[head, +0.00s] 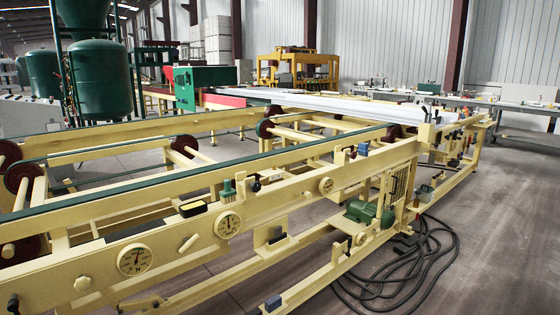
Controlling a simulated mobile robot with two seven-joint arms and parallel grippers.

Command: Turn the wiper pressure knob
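A long cream-painted machine frame (300,192) runs from the lower left to the right. Round dials with pale faces are set along its near side: a large one (135,260) at the lower left, a second dial (228,224) to its right, and a smaller dial (326,185) farther along. Small dark knob-like parts also sit on this side, among them a black one (13,302) at the lower left corner. No label is readable, so I cannot tell which part is the wiper pressure knob. Neither of my grippers is in view.
Black cables (415,265) lie coiled on the floor beside the frame. A green motor (362,212) sits low on it. The floor at the lower right is clear.

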